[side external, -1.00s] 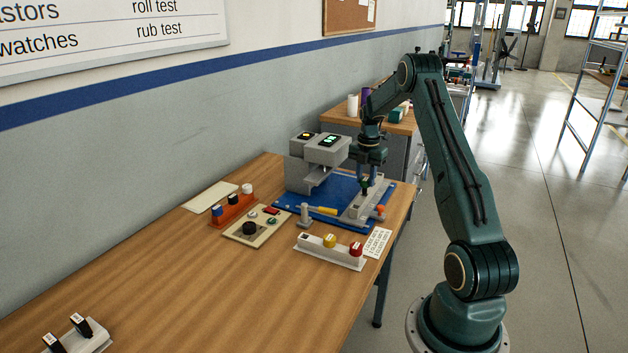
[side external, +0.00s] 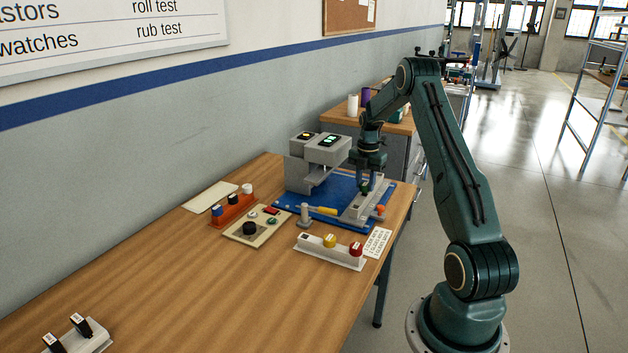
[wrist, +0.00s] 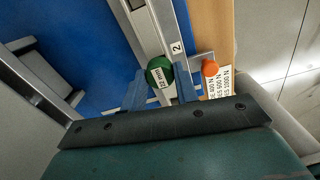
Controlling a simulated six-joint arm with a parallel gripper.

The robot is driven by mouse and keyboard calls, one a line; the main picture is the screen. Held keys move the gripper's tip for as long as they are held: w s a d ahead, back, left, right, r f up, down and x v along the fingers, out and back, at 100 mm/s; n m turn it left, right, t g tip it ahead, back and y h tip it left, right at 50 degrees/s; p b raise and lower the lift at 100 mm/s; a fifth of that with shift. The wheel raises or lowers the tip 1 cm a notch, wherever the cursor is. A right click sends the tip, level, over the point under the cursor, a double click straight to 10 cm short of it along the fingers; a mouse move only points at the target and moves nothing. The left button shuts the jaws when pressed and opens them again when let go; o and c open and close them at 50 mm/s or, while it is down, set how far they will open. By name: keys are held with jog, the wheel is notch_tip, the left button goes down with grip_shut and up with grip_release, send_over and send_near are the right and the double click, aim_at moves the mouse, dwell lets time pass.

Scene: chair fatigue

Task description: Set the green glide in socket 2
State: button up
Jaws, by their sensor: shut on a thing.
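The green glide (wrist: 159,70), with a white "22 mm" label, sits between the fingers of my gripper (wrist: 160,90) in the wrist view. My gripper (side external: 366,183) is shut on it, low over the grey rail (side external: 358,208) of the fixture on the blue plate. The printed number 2 (wrist: 176,47) shows on the rail just beside the glide. The socket opening itself is hidden under the glide and fingers, so I cannot tell whether the glide is inside it.
An orange knob (side external: 380,209) stands at the rail's right side. A grey press head (side external: 320,148) rises at the left of the blue plate (side external: 345,186).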

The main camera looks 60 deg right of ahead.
aim_at(365, 184)
jog(key=shift+f, duration=0.1)
jog(key=o, duration=1)
jog(key=shift+r, duration=6.9)
